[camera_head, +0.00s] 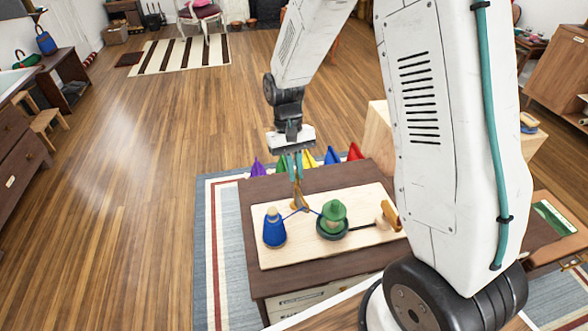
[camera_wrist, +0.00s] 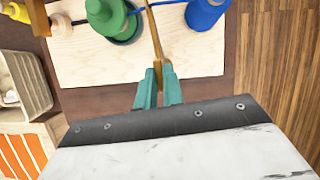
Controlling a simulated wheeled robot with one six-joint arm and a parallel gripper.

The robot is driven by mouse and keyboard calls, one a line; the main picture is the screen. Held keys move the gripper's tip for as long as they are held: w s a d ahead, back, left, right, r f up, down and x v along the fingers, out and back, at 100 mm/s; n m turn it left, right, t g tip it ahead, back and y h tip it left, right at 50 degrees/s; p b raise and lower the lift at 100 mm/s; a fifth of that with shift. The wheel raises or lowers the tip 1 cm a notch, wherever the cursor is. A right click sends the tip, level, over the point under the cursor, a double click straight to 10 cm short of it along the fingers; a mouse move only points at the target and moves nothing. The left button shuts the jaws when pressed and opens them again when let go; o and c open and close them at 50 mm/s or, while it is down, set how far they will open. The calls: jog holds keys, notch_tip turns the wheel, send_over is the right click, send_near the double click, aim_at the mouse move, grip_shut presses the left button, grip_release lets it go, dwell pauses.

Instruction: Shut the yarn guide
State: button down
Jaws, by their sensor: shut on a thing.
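The yarn guide (camera_head: 298,196) is a slim upright brown wooden piece at the back of a pale board (camera_head: 275,255), between a blue yarn cone (camera_head: 274,230) and a green yarn cone (camera_head: 334,215). My gripper (camera_head: 295,172) reaches down from above with teal fingers closed on the guide's upper part. In the wrist view the guide (camera_wrist: 154,35) runs from between the fingertips (camera_wrist: 158,68) toward the cones. A thin blue-purple yarn runs from the blue cone past the guide to the green one. Whether the guide is open or closed is too small to tell.
The green cone sits on a dark round base with a rod to a wooden handle (camera_head: 389,215) at right. The board lies on a dark wooden cabinet (camera_head: 262,198). Several coloured cones stand behind it, including a purple one (camera_head: 258,168). Open wood floor (camera_head: 130,200) lies left.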

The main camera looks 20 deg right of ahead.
jog(key=shift+w+m, duration=0.1)
jog(key=shift+m, duration=0.5)
jog(key=shift+y, duration=0.3)
jog(key=c, duration=1.5)
grip_release()
jog(key=v, duration=0.7)
jog(key=shift+w+r, duration=0.1)
jog(key=shift+r, duration=0.3)
